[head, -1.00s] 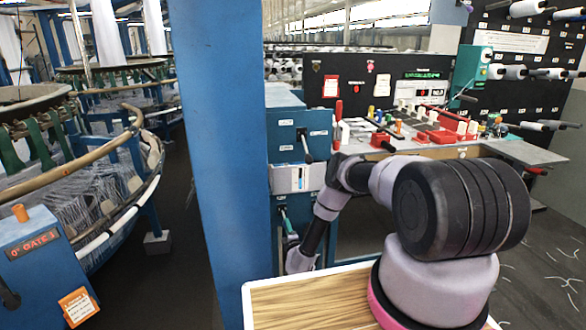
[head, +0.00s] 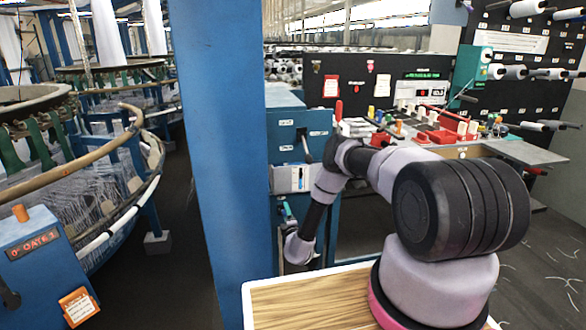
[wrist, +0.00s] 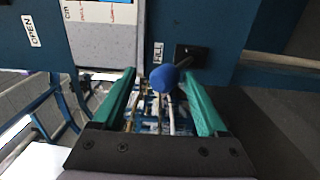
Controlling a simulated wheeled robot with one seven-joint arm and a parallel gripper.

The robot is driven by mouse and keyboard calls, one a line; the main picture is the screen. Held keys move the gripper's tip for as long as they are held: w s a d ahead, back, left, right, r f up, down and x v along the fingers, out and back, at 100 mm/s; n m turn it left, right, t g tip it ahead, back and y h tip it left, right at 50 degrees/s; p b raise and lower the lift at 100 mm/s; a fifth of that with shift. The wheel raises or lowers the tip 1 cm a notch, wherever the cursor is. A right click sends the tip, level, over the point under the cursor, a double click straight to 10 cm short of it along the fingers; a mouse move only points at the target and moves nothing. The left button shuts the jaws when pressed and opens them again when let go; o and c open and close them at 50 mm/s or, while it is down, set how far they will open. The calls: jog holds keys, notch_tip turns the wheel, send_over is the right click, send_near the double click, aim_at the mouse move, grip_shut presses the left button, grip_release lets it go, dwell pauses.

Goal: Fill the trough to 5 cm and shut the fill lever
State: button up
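The fill lever (wrist: 165,78) has a blue ball knob on a black mount, beside a "FILL" label on a blue cabinet. In the wrist view my gripper (wrist: 160,76) is open. Its green fingers stand apart on either side of the knob, with gaps showing. In the head view my gripper (head: 284,212) is low at the blue cabinet, mostly small and partly hidden. The white trough gauge panel (head: 284,181) sits above it with a small blue strip. Its level is too small to read. In the wrist view only the gauge's lower edge (wrist: 100,14) shows.
A blue pillar (head: 220,160) stands close left of the cabinet. A crowded workbench (head: 465,150) is to the right. An "OPEN" label (wrist: 30,30) is left in the wrist view. The loom (head: 80,180) stands far left.

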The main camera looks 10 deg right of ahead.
jog(key=shift+f, duration=0.15)
jog(key=s, duration=0.8)
jog(key=shift+s, duration=0.15)
